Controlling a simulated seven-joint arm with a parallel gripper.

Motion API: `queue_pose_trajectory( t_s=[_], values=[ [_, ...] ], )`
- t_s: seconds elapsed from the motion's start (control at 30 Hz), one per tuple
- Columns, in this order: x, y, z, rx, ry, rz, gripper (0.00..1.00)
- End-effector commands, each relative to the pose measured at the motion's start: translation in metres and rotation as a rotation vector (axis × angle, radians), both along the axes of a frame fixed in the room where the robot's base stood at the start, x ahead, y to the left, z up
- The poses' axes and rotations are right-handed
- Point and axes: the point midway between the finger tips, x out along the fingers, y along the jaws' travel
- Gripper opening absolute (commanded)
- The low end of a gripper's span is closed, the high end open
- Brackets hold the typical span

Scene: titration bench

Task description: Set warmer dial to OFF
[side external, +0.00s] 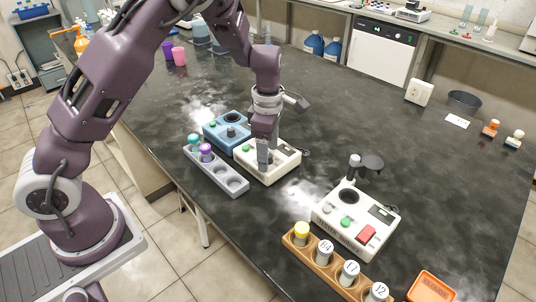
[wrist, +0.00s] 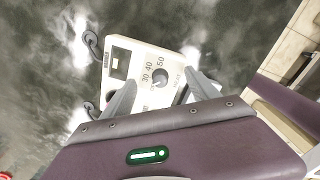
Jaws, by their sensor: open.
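The warmer is a cream-white box (side external: 281,163) on the dark bench, with a green button at its left side in the side view. It also shows in the wrist view (wrist: 119,45), where its dial (wrist: 161,77) is a dark round knob with the marks 30, 40 and 50 beside it. Its pointer setting is too small to read for sure, and I cannot make out an OFF mark. My gripper (side external: 266,166) points down over the box. In the wrist view its fingers (wrist: 162,92) are apart, one on each side of the dial, with no clear contact.
A grey rack (side external: 222,178) with teal- and purple-capped vials is at the left. A white instrument (side external: 343,228) with a red button and a wooden vial rack (side external: 310,255) stand in front.

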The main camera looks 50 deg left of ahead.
Motion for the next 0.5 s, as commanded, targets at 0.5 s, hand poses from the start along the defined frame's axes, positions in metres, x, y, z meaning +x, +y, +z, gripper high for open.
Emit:
queue_pose_trajectory(
  t_s=[0.5],
  values=[
    [0.0005,0.0007,0.0003,-0.001,-0.003,-1.079,0.69]
  ],
)
